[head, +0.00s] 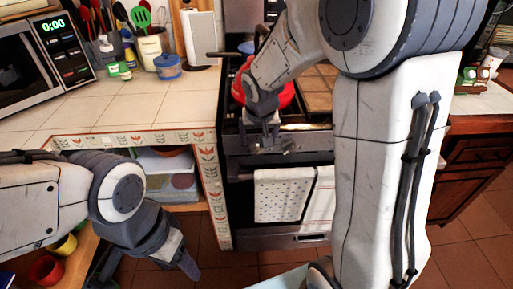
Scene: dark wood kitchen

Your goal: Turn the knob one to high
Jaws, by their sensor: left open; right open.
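The stove (250,160) stands in the middle, with its front control strip below the cooktop edge. My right gripper (270,143) is at the left part of this strip, pointing down, with its fingers in front of the panel. It is open. The knobs are small and largely hidden by my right gripper and arm; I cannot tell which is knob one, how it is turned, or whether a finger touches it. My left gripper (187,264) is open and low at the left, in front of the lower cabinet, away from the stove.
A red pot (286,96) is on the cooktop behind my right gripper. Two towels (283,196) hang on the oven door. The tiled counter (150,105) at the left holds a microwave (30,66), utensils and a blue container (168,66). My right arm covers much of the right side.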

